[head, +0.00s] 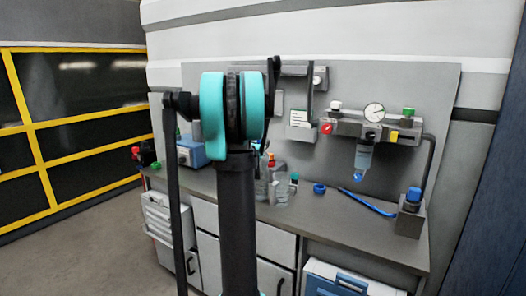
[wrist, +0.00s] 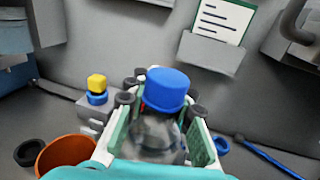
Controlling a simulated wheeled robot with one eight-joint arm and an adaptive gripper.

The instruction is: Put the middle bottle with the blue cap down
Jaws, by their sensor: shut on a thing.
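The bottle with the blue cap (wrist: 167,89) is in the middle of the wrist view, its clear body below the cap. My gripper (wrist: 156,118) is shut on it, with a pale green-lined finger on each side of the body. The bottle's base is hidden, so I cannot tell whether it touches the bench. In the head view my arm covers much of the middle, and clear bottle shapes (head: 281,190) show just right of it over the grey bench (head: 340,219). I cannot tell which of them is held.
An orange-brown cup (wrist: 66,154) and a black ring (wrist: 30,152) lie left of my gripper. A blue ring (head: 319,188) and a blue strip (head: 367,202) lie right of the bottles. A grey block with a blue top (head: 412,212) stands at the bench's right end.

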